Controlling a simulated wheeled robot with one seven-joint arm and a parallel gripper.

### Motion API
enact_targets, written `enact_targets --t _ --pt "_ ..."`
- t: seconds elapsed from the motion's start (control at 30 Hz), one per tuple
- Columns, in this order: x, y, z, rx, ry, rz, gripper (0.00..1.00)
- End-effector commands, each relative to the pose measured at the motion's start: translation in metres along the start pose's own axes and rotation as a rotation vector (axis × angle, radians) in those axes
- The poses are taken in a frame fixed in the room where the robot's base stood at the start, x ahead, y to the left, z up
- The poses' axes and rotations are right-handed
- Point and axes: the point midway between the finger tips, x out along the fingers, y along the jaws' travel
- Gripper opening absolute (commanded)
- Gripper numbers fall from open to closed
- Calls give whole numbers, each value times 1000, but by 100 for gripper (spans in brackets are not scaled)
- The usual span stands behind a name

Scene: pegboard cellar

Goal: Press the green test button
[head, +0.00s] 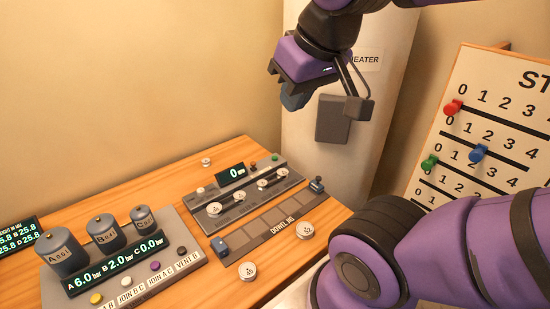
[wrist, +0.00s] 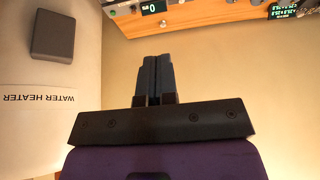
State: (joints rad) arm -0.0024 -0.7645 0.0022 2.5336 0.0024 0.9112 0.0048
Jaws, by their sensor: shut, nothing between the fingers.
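My gripper (head: 293,98) is raised in front of the white water heater, well above the bench and apart from everything on it. In the wrist view its two dark fingers (wrist: 154,62) lie together, shut and empty. A grey device with a small display reading 0 (head: 230,175) stands at the back of the bench, below and left of my gripper. Small buttons sit by its display: a reddish one (head: 253,165) and a dark greenish one (head: 275,157). The greenish one is too small for me to read any label.
A panel with three dark canisters (head: 107,229) and coloured buttons stands at the left of the wooden bench (head: 180,165). A dowel jig (head: 262,225) lies in front of the device. The water heater (head: 300,160) and a pegged board (head: 490,125) stand to the right.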

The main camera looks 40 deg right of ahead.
Motion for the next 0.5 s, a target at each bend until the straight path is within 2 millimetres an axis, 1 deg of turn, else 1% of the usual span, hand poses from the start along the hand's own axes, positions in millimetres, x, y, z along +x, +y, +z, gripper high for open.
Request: enact_targets --t 0.13,0.23,0.37,0.5 --pt "3 3 -6 -6 2 15 0" --pt "9 10 -18 -23 9 47 0" --pt "23 24 -43 -63 23 110 0" --pt "42 43 -73 -124 40 179 0"
